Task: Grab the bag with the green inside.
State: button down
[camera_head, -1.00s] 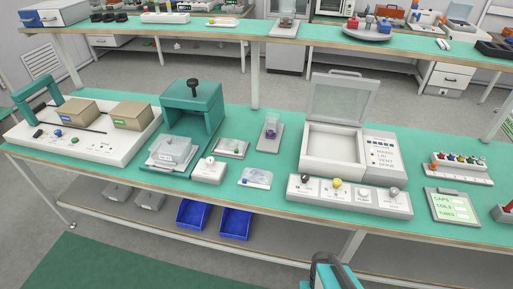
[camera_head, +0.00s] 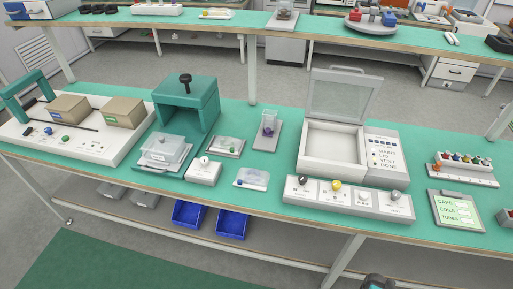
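A small clear bag (camera_head: 228,145) with a speck of green inside lies on a grey plate on the bench, right of the teal press. A third clear bag or pouch (camera_head: 268,124) with purple inside rests on a grey plate farther back. The contents are small and hard to make out. Only a dark tip of my arm shows at the bottom edge, right of centre, well in front of the bench. My gripper's fingers are not visible.
The teal press (camera_head: 187,105) stands left of the bags, with a white gauge box (camera_head: 203,171) beside it. An open-lidded white chamber (camera_head: 333,145) and a knob panel (camera_head: 348,198) stand to the right. Blue bins (camera_head: 232,223) sit on the shelf below.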

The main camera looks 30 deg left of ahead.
aim_at(221, 143)
jog(key=z, duration=0.55)
jog(key=k, duration=1)
jog(key=u, duration=1.75)
jog(key=i, duration=0.8)
jog(key=z, duration=0.2)
